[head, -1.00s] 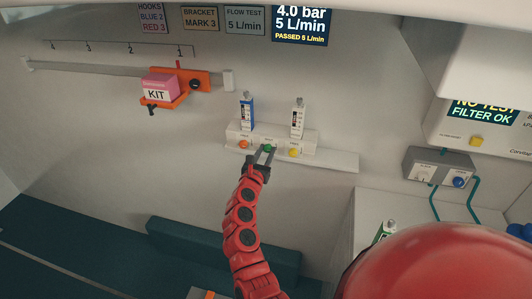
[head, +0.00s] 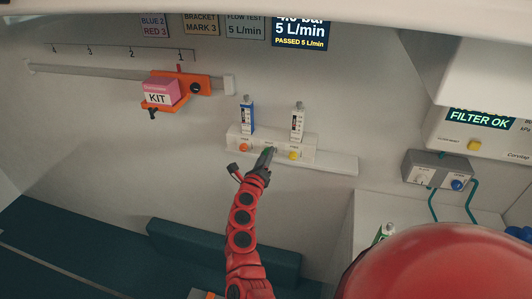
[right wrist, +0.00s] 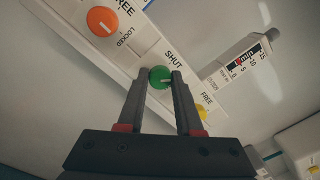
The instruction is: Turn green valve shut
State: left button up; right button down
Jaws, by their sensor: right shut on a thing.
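The green valve knob (right wrist: 160,77) sits on a white panel, between an orange and a yellow knob. In the right wrist view it is between my right gripper's fingertips (right wrist: 160,80), which are shut on it. The word SHUT is printed beside it; I cannot tell exactly where its pale mark points. In the head view my right gripper (head: 265,156) reaches up to the white valve block (head: 235,131) and hides most of the green knob. My left gripper is not in view.
The orange knob (head: 244,147) and the yellow knob (head: 294,155) are close on either side. A pink kit box (head: 160,93) sits on an orange bracket at left.

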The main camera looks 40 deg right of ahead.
jog(key=shift+n+p, duration=2.1)
jog(key=shift+n, duration=1.8)
jog(key=c, duration=0.6)
grip_release()
